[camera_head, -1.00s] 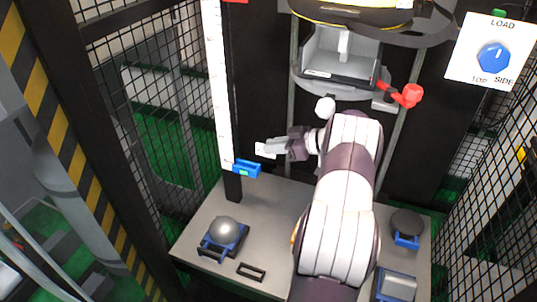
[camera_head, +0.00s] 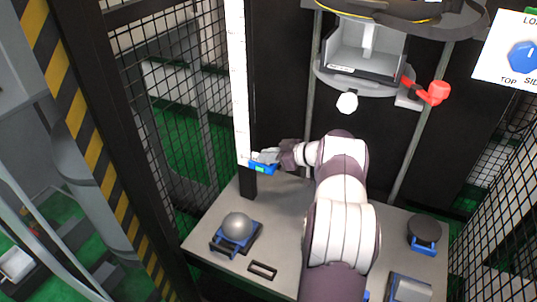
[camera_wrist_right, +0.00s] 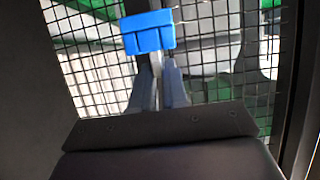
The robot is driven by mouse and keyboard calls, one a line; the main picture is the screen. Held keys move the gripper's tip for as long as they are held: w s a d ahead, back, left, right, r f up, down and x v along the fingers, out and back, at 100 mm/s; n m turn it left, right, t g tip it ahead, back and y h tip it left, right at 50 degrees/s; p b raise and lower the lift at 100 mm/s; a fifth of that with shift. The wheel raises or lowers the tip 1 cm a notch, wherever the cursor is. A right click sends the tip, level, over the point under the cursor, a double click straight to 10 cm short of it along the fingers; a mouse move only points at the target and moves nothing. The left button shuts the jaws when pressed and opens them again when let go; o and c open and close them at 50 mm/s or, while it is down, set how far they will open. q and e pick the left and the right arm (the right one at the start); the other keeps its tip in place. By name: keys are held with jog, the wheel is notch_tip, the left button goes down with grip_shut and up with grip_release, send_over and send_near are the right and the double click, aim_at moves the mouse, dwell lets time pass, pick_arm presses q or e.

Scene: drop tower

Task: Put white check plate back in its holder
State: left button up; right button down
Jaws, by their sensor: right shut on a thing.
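My right gripper (camera_head: 272,156) is beside the foot of the white scale, right at a small blue holder (camera_head: 263,168) with a green mark. In the right wrist view my right gripper (camera_wrist_right: 160,85) is shut on a thin pale piece (camera_wrist_right: 156,62), seen edge-on, which I take to be the white check plate. The blue holder (camera_wrist_right: 148,32) shows just beyond the fingertips. The fingers hide most of the plate, and I cannot tell whether it touches the holder. My left gripper is not in view.
The white scale (camera_head: 238,90) rises on a dark post at the table's back left. A grey ball (camera_head: 237,226) in a blue cradle and a black frame (camera_head: 262,270) lie in front. A dark disc (camera_head: 424,229) stands at right. A red handle (camera_head: 433,92) juts out above.

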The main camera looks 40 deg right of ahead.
jog(key=c, duration=1.1)
grip_release()
jog(key=shift+f, duration=0.1)
jog(key=shift+c, duration=0.2)
jog(key=shift+f+b, duration=0.25)
jog(key=shift+b, duration=0.4)
jog(key=p+v, duration=0.2)
jog(key=v, duration=1.1)
jog(key=shift+d+p, duration=0.15)
jog(key=shift+p, duration=0.2)
jog(key=shift+f, duration=0.15)
